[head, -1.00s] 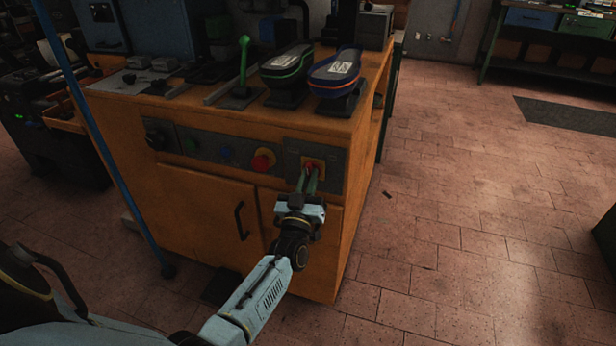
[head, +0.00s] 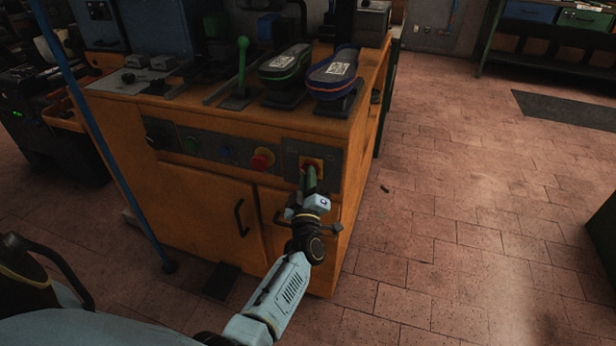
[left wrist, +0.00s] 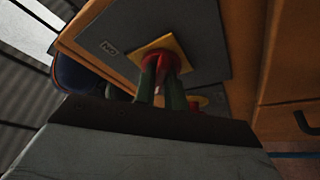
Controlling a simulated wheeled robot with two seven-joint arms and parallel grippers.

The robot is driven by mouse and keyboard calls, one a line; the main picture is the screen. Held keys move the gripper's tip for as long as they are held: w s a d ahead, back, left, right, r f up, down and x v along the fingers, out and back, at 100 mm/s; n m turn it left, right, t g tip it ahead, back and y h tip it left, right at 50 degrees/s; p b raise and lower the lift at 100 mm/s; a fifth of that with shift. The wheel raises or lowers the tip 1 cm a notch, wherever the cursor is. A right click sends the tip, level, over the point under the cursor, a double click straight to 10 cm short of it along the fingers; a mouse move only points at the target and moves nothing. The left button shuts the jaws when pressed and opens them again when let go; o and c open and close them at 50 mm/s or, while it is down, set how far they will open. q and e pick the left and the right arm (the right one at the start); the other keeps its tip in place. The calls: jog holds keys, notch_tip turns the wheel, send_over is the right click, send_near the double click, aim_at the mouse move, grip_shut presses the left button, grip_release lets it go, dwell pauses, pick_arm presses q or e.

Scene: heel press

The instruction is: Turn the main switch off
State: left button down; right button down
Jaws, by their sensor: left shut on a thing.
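The main switch (head: 317,163) is a red knob on a yellow square plate at the right end of the grey control panel on the orange cabinet front. It also shows in the left wrist view (left wrist: 164,60), red on its yellow plate. My left gripper (head: 308,176) reaches up to it, and its two green fingers are shut on the red knob. The fingers hide part of the knob, and its exact angle is hard to read. My right gripper is not in view.
A red emergency button (head: 262,158) on a yellow base sits left of the switch. Blue and green buttons and a black knob are further left. A green lever (head: 242,62) and two shoes (head: 333,72) stand on the cabinet top (head: 215,105).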

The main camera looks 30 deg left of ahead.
pick_arm(q)
jog(key=shift+f, duration=0.1)
dwell(0.3)
jog(key=c, duration=1.5)
grip_release()
jog(key=shift+o, duration=0.2)
